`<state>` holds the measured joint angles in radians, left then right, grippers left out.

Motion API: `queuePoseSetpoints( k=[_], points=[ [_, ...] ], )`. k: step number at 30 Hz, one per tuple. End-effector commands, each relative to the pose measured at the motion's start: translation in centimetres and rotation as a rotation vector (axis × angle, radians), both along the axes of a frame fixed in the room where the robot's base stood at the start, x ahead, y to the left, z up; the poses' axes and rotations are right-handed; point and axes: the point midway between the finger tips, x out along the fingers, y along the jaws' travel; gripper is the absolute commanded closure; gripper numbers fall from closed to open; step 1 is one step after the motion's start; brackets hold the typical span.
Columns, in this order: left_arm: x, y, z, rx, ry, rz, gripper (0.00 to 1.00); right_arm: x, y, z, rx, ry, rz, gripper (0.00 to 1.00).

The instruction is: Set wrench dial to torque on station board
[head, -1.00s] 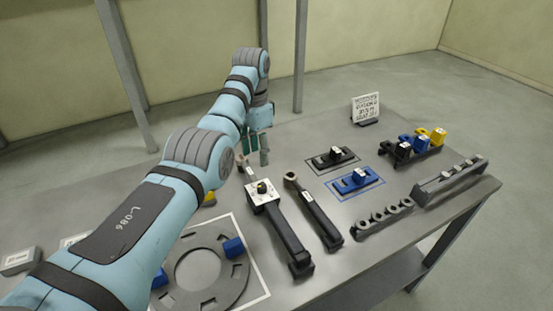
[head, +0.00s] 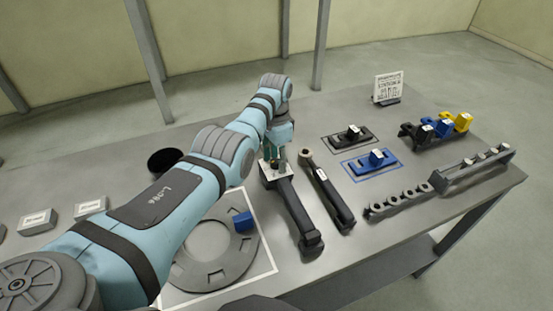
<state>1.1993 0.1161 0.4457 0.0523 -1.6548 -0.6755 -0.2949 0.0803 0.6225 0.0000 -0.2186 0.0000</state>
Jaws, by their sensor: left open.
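The black torque wrench (head: 297,217) lies on the table with its handle toward the front. Its white dial plate (head: 268,180) is at the far end, and the dial knob is mostly hidden behind my left gripper. My left gripper (head: 275,160) is open, pointing down at the dial plate; I cannot tell whether its fingers touch the knob. The station board (head: 388,87), a small white sign with dark print, stands at the back right; its text is too small to read. My right gripper is out of view.
A second, ratchet-like wrench (head: 329,192) lies close to the right. Farther right are a black fixture (head: 346,139), a blue fixture (head: 370,162), a socket rail (head: 399,203) and a long grey rack (head: 475,172). A grey ring plate (head: 235,270) with a blue block (head: 243,221) lies front left.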

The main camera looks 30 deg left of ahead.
Motion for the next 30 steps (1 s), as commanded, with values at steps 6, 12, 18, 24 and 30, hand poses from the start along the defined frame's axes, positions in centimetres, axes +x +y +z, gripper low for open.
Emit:
queuePoseSetpoints(
  k=[6,12,18,24,30],
  points=[
    [-0.01,0.02,0.12,0.0,0.0,0.0,0.67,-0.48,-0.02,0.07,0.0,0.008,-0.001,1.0],
    [-0.01,0.01,0.13,0.0,0.0,0.0,0.99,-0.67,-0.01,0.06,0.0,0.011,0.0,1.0],
    [0.02,-0.04,0.13,0.0,0.0,0.001,1.0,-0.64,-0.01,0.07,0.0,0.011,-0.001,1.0],
    [0.04,-0.05,0.2,0.0,-0.001,0.03,1.0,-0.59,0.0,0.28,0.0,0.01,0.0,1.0],
    [0.04,-0.05,0.27,-0.001,0.0,0.12,1.0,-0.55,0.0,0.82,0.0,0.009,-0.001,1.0]
  ],
)
